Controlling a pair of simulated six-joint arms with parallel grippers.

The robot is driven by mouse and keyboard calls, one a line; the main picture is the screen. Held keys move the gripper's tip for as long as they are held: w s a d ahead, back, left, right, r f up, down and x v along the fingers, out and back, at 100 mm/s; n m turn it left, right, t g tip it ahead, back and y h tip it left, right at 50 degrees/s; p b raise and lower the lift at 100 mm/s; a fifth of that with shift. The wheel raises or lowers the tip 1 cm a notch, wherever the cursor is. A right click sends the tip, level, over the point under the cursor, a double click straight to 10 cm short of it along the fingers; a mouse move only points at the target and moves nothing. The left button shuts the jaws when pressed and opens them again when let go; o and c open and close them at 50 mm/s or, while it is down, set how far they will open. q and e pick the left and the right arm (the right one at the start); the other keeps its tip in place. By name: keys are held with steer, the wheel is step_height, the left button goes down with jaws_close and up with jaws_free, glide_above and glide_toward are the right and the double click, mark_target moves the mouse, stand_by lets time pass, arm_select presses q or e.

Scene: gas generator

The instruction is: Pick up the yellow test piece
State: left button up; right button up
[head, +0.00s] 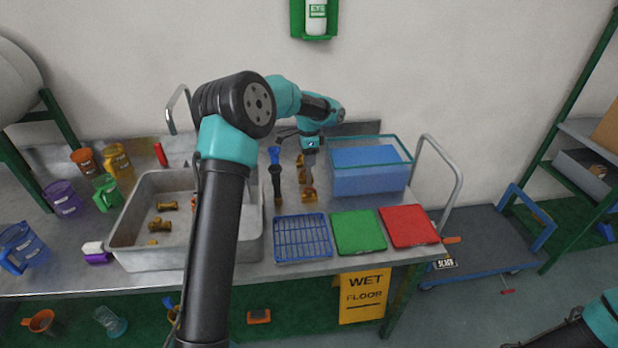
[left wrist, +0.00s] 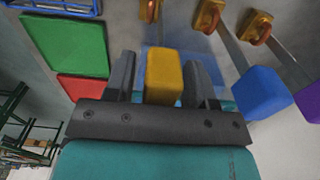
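In the left wrist view a yellow block-shaped piece (left wrist: 164,78) lies between the two dark fingers of my left gripper (left wrist: 162,85). A gap shows between it and the left finger; whether the right finger touches it I cannot tell. In the head view my left gripper (head: 309,168) points down over the table, left of the blue bin, above small brass-coloured pieces (head: 309,195). The yellow piece cannot be made out clearly there. My right gripper is not in view; only part of my right arm shows at lower right.
A blue-ended tool (left wrist: 262,92) and a purple-ended one stand close beside the yellow piece. A blue bin (head: 368,180), blue rack (head: 302,238), green tray (head: 358,232) and red tray (head: 408,227) are to the right. A metal sink (head: 130,218) with brass pieces is to the left.

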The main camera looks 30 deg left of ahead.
arm_select(q)
jaws_close()
steer(key=shift+r, duration=0.1)
stand_by(0.5)
steer(key=shift+r, duration=1.7)
steer(key=s+d+r, duration=0.1)
steer(key=s+d, duration=0.7)
steer(key=s, duration=0.5)
steer(key=shift+s+d+r, duration=0.2)
steer(key=shift+s, duration=0.15)
